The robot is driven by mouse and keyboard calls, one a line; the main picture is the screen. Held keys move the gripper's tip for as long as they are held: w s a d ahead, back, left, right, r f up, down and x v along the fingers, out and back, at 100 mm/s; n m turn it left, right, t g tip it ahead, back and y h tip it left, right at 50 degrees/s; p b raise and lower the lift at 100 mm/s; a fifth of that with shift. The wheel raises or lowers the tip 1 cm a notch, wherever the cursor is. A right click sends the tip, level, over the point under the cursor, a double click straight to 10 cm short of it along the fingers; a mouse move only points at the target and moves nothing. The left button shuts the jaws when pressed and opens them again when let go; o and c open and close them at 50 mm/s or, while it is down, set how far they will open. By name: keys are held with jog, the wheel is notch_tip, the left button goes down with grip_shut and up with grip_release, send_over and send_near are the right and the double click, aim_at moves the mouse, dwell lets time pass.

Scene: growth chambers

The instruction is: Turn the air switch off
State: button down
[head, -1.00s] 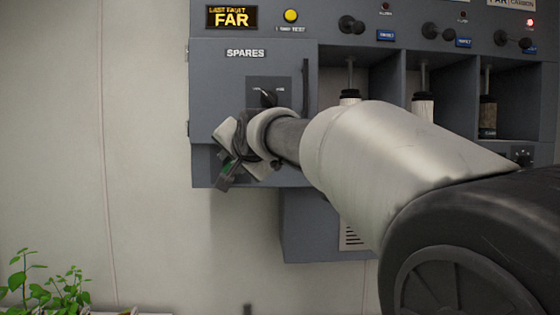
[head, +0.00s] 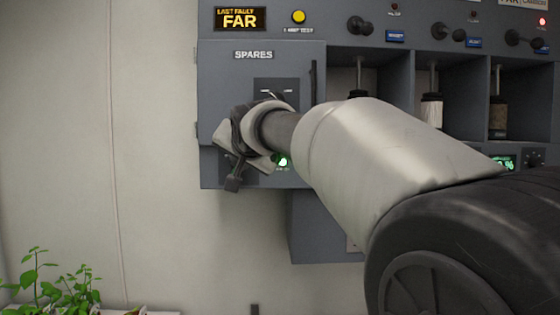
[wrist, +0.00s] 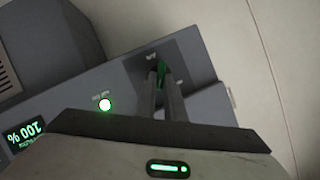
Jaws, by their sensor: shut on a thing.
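The air switch (wrist: 162,68) shows in the wrist view as a small green lever on a dark plate, between my fingertips. My gripper (wrist: 163,78) is shut on it, and the fingers hide part of the lever. In the head view my gripper (head: 234,172) is at the lower left of the grey cabinet, under the SPARES door, and hides the switch. A round lamp (head: 282,161) beside it glows green; it also shows lit in the wrist view (wrist: 105,104).
The SPARES door (head: 225,85) with its dark latch plate (head: 275,88) is just above my gripper. Open bays with hanging cylinders (head: 432,110) lie to the right. Green plants (head: 60,285) stand at the lower left. Bare wall is to the left.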

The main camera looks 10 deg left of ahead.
jog(key=shift+s+a+f+n+t+h, duration=0.1)
jog(key=shift+a+n+t+h, duration=0.25)
jog(key=shift+n+h, duration=1.1)
jog(key=shift+s+a+n+t+h, duration=0.1)
jog(key=shift+a+n+t+h, duration=0.2)
jog(key=shift+n+h, duration=1.15)
jog(key=shift+s+a+f+n+t+h, duration=0.1)
jog(key=shift+a+n+t+h, duration=0.4)
jog(key=shift+n, duration=1.8)
jog(key=shift+d, duration=0.15)
jog(key=c, duration=1.8)
grip_release()
jog(key=shift+c, duration=0.2)
jog(key=shift+r, duration=0.1)
jog(key=b+v, duration=0.2)
jog(key=v, duration=1.5)
jog(key=shift+r, duration=0.2)
